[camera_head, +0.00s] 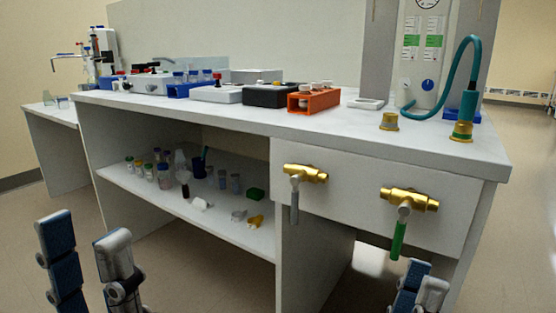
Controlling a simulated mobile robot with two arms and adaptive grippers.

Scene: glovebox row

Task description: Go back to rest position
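My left gripper (86,236) is at the lower left, in front of the bench. Its two blue-padded fingers stand apart with nothing between them, so it is open. My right gripper (421,279) is at the bottom edge on the right, below the green-handled valve. Only its finger ends show, overlapping and close together, so I cannot tell whether it is open or shut. I see nothing held in it. Both grippers appear apart from the bench (462,158).
Two brass valves, one grey-handled (304,174) and one green-handled (409,202), stick out from the bench front. An orange rack (314,101) and other lab items stand on top. Small vials (164,177) stand on the lower shelf (232,222). Open floor (25,212) lies at the left.

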